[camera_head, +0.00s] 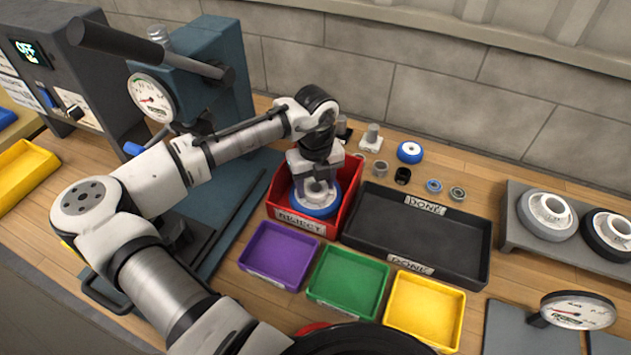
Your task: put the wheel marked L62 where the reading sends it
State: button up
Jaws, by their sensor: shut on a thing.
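My gripper (316,180) points down into the red tray labelled REJECT (297,224). It is shut on a blue-rimmed wheel with a pale hub (318,207), which sits low inside the tray walls. Whether the wheel touches the tray floor I cannot tell. The fingers cover part of the hub, and no L62 mark is readable on it. A dial gauge (151,98) is on the blue press at the left; its number is too small to read. A second dial (578,310) stands at the lower right, also unreadable.
An empty black DONE tray (415,237) stands right of the red tray. Empty purple (278,254), green (347,281) and yellow (424,309) trays are in front. Two wheels (547,215) rest on a grey rack at right. Small parts (410,152) lie behind.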

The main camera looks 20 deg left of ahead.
jog(key=o, duration=1.4)
jog(key=shift+f, duration=0.1)
notch_tip(320, 180, up, 12)
jog(key=b, duration=0.2)
jog(key=shift+r, duration=0.2)
jog(key=shift+f, duration=0.1)
